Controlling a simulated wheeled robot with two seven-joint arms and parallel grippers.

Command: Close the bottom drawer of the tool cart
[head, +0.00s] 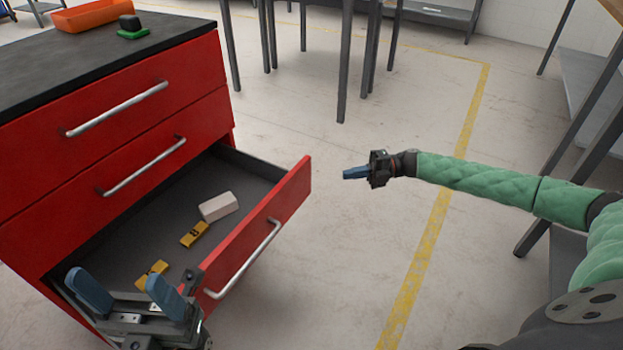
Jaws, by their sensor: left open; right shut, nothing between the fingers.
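The red tool cart (130,85) stands at the left with a dark top. Its bottom drawer (291,200) is pulled well out; the two drawers above it are shut. The bottom drawer's silver bar handle (245,262) is on its front. My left gripper (128,291) is at the bottom left, its blue fingers apart and empty, in front of the near part of the open drawer. I cannot tell whether it touches the drawer. My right gripper (356,173) is shut and empty, over open floor to the right of the drawer front.
The drawer holds a pale block (219,206) and yellow-black items (194,234). An orange tray (92,14) and a green-black object (132,27) are on the cart top. Dark table legs (344,60) stand behind. Floor right of the drawer is clear, with a yellow line (425,240).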

